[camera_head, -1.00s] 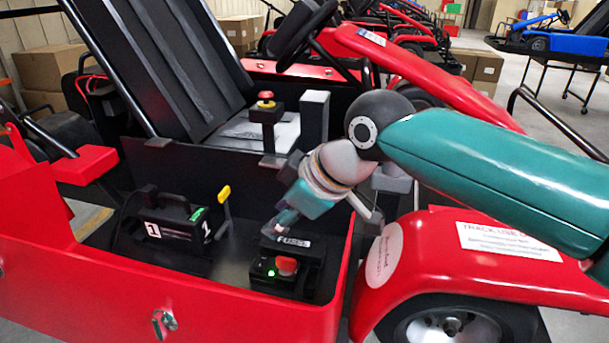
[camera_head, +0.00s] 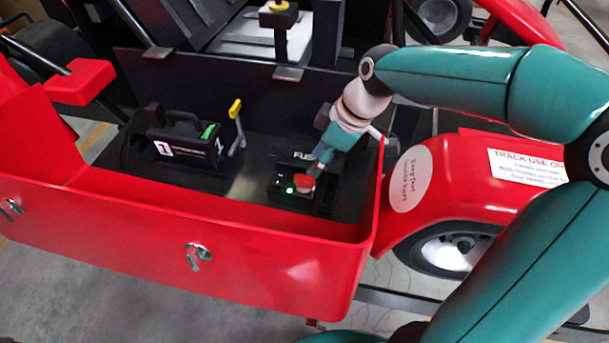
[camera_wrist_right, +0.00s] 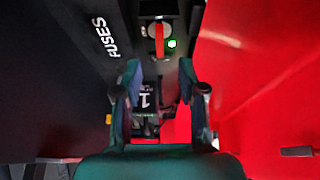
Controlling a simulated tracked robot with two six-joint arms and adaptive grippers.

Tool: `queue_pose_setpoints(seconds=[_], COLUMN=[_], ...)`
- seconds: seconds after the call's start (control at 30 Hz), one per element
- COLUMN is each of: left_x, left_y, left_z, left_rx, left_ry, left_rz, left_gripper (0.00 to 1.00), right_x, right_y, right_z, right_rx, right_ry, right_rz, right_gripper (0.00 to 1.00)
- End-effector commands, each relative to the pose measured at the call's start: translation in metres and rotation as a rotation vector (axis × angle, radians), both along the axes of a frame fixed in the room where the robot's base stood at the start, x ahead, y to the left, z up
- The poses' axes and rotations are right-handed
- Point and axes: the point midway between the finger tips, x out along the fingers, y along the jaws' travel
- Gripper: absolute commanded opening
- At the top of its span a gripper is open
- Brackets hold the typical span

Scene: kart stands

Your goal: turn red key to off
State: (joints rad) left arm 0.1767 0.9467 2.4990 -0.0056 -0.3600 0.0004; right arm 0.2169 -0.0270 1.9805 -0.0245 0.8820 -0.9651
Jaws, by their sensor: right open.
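The red key (camera_head: 304,184) sits on a small black switch box (camera_head: 322,200) in the red-walled side tray of the kart. A lit green light is beside it. In the right wrist view the red key (camera_wrist_right: 159,40) is an upright red bar on a round switch, beyond my fingertips. My right gripper (camera_wrist_right: 158,78) is open with nothing between its fingers. In the head view my right gripper (camera_head: 320,162) is just above and behind the key, partly overlapping it; I cannot tell whether they touch. My left gripper is not in view.
A FUSES box (camera_head: 296,157) is right behind the switch. A black case labelled 1 (camera_head: 185,140) and a yellow-topped lever (camera_head: 236,112) stand to the left in the tray. The red tray wall (camera_head: 230,245) is in front; a red fender (camera_head: 455,165) is on the right.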

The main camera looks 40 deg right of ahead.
Motion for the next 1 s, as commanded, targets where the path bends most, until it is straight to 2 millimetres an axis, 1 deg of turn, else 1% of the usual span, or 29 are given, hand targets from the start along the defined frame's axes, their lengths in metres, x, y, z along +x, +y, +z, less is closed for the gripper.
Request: queue_pose_setpoints(seconds=[0.03,0.2,0.4,0.6,0.87,0.97,1.0], left_x=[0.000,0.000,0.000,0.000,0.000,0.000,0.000], left_y=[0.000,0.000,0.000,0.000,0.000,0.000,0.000], left_z=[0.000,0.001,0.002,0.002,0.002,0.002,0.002], left_rx=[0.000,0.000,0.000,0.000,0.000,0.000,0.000], left_ry=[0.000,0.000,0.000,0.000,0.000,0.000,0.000], left_rz=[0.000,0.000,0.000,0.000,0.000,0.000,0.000], left_gripper=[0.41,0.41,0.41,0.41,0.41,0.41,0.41], right_x=[0.002,0.012,0.020,0.023,0.023,0.023,0.023], right_y=[0.003,0.010,0.017,0.019,0.019,0.019,0.019], right_z=[-0.011,-0.040,-0.065,-0.074,-0.075,-0.075,-0.075], right_rx=[0.001,0.001,0.000,-0.001,0.000,0.000,0.000], right_ry=[0.005,0.005,0.001,-0.001,-0.001,-0.001,-0.001], right_rz=[0.001,-0.001,-0.002,-0.003,-0.004,-0.004,-0.004], right_gripper=[0.41,0.41,0.41,0.41,0.41,0.26,0.19])
